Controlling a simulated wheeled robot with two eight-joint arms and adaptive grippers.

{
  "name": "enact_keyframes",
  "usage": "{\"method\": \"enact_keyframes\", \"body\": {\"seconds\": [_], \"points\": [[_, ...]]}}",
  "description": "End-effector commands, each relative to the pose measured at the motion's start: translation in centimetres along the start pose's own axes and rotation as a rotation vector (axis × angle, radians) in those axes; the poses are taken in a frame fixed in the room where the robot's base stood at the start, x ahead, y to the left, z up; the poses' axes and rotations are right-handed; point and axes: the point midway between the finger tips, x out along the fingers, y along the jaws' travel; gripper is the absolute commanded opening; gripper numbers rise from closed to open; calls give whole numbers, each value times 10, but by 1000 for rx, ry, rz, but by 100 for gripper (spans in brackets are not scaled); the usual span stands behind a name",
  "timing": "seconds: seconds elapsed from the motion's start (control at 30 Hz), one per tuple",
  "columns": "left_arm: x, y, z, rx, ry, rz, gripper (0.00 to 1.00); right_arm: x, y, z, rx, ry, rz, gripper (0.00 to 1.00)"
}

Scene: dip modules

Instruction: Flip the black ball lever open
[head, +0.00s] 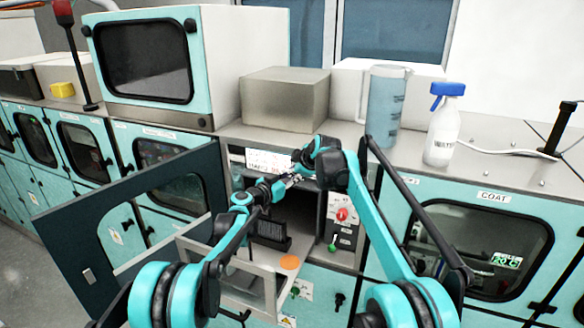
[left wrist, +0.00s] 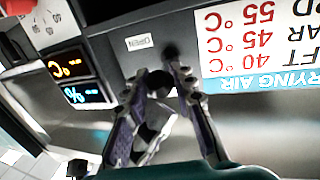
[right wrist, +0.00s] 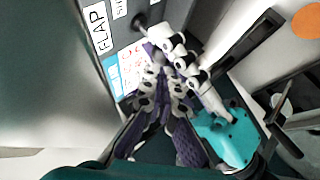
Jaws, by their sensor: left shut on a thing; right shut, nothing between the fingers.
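The black ball lever (left wrist: 158,82) is on the grey panel beside the OPEN label (left wrist: 140,43) in the left wrist view. My left gripper (left wrist: 158,74) is shut on it, with a finger on either side. In the right wrist view a black knob (right wrist: 140,22) shows on the panel near the FLAP label (right wrist: 99,28). My right gripper (right wrist: 160,72) is shut and empty, close to the left gripper's fingers. In the head view both grippers meet near the panel and hide the lever.
An open dark door (head: 75,225) stands at the left of the bay. A jug (head: 383,110) and a spray bottle (head: 443,135) stand on the counter to the right.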

Motion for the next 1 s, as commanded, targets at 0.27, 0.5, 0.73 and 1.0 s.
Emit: {"method": "enact_keyframes", "body": {"seconds": [0.27,0.5,0.73,1.0], "points": [[0,0,0,1,-1,0,0,0,0,1,1,0,0,0],[0,0,0,-1,0,0,0,9,-6,9,1,-2,-1,0],[0,0,-2,-4,2,1,46,10,-6,11,0,-4,-3,0],[0,0,-1,-2,1,1,47,9,-6,9,0,-2,-1,0]]}}
